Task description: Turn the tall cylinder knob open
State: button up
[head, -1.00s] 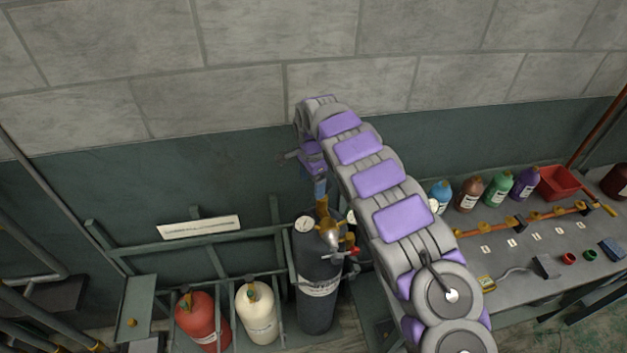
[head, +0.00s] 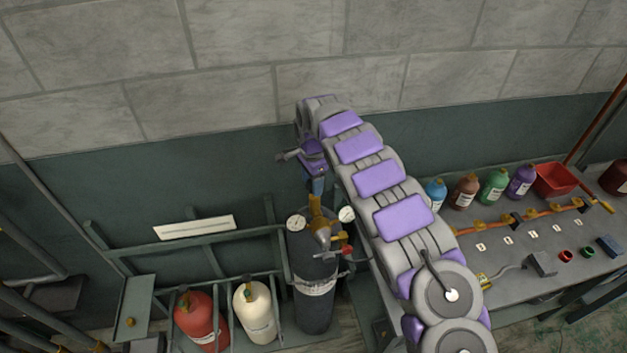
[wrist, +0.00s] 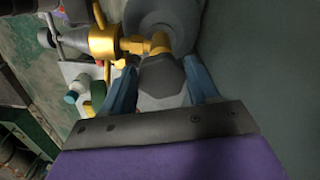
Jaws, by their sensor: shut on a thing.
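The tall dark cylinder (head: 316,268) stands upright in the rack, with a brass valve (head: 321,226) and two round gauges on top. My gripper (head: 317,196) reaches down onto the top of that valve from above. In the wrist view, the blue fingers of my gripper (wrist: 161,88) sit on both sides of a grey faceted knob (wrist: 161,77) and are shut on it. The brass fitting (wrist: 130,43) shows just beyond the knob. In the head view the knob is hidden by my gripper.
A red cylinder (head: 201,318) and a cream cylinder (head: 256,312) stand to the left in the rack (head: 190,238). A bench (head: 512,262) on the right holds several coloured bottles, a red bin (head: 555,179) and a copper pipe. The wall is close behind.

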jog(key=shift+w+d, duration=0.2)
jog(key=shift+d, duration=0.1)
jog(key=shift+a+r, duration=0.1)
jog(key=n, duration=0.3)
jog(key=n+b, duration=0.1)
jog(key=shift+w+d+n, duration=0.15)
jog(key=shift+d+n, duration=0.1)
jog(key=shift+n, duration=0.05)
jog(key=n+b, duration=0.1)
jog(key=n, duration=0.5)
jog(key=n+b, duration=0.1)
jog(key=n, duration=0.5)
jog(key=shift+n, duration=0.3)
jog(key=n+b, duration=0.1)
jog(key=n, duration=0.4)
jog(key=shift+n, duration=0.3)
jog(key=shift+a, duration=0.1)
